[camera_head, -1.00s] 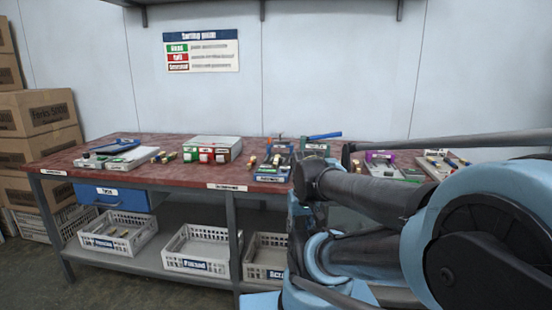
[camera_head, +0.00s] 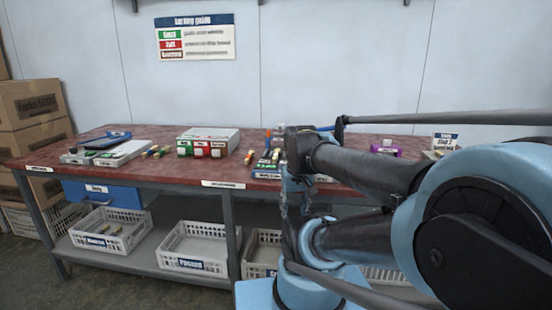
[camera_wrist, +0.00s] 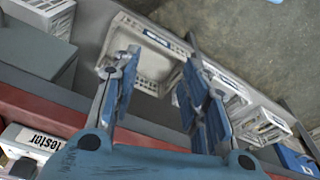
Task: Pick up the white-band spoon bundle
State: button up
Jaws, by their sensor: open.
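Several small wooden bundles with coloured bands lie on the red table (camera_head: 330,186) in the head view. One group of bundles (camera_head: 155,151) is left of the white sorting box, and another (camera_head: 250,157) is right of it. They are too small to tell which one has a white band. My gripper (camera_wrist: 160,62) is open and empty in the wrist view, its fingers spread above the crates and the table's edge. No bundle shows between the fingers. In the head view my arm hides part of the table's middle and right.
The white sorting box (camera_head: 208,138) has green and red labels. Trays (camera_head: 122,153) lie at the table's left. A purple item (camera_head: 385,151) is at the right.

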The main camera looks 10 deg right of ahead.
jog(key=w+r+m+g, duration=0.1)
jog(key=w+r, duration=1)
jog(key=w, duration=0.2)
jog(key=w+r+m+g, duration=0.1)
jog(key=w+r+m, duration=0.1)
jog(key=w+r, duration=0.95)
send_over(276, 153)
jog(key=shift+m, duration=0.4)
jog(key=f, duration=1)
jog(key=shift+d+f, duration=0.3)
jog(key=shift+a+f, duration=0.15)
jog(key=shift+f, duration=1.25)
jog(key=shift+a+f, duration=0.1)
jog(key=shift+f, duration=1.25)
grip_shut()
